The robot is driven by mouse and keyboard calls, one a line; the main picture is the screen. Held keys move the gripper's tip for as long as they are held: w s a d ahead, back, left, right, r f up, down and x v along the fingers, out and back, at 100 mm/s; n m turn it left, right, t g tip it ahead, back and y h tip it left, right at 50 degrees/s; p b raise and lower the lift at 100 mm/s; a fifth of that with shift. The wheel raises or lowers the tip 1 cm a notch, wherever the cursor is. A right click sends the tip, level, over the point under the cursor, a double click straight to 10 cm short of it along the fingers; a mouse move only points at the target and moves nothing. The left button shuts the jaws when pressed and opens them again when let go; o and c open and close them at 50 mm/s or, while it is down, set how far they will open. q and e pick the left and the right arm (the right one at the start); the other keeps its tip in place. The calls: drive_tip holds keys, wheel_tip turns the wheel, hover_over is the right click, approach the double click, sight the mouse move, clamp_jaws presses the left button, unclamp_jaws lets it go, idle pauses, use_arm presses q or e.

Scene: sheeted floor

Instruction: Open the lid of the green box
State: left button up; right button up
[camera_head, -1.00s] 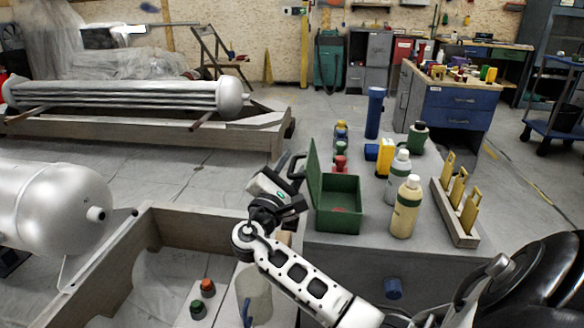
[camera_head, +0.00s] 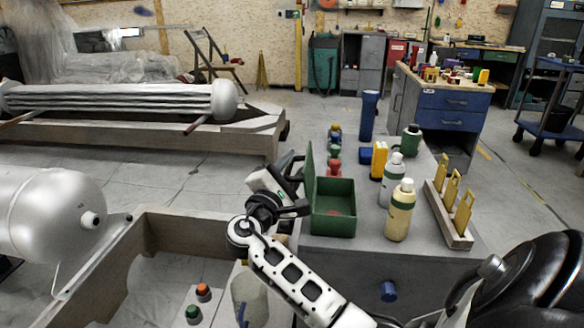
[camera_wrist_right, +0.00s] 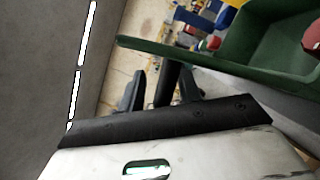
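The green box (camera_head: 333,222) stands on the near left part of the grey worktop. Its lid (camera_head: 309,180) stands steeply up along the box's left side, and the inside shows a red item. The green lid edge and box also show in the right wrist view (camera_wrist_right: 230,62). My right gripper (camera_head: 291,166) is just left of the lid, on its outer face. Its dark fingers (camera_wrist_right: 150,90) show a gap between them and hold nothing visible. I cannot tell whether they touch the lid. My left gripper is not in view.
Right of the box stand a white bottle (camera_head: 392,180), a cream bottle (camera_head: 400,212) and a wooden rack (camera_head: 447,215) with yellow pieces. Small coloured items and a blue cylinder (camera_head: 368,115) stand behind. A wooden crate (camera_head: 150,225) lies to the left.

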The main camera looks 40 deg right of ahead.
drive_tip(key=v, duration=1.6)
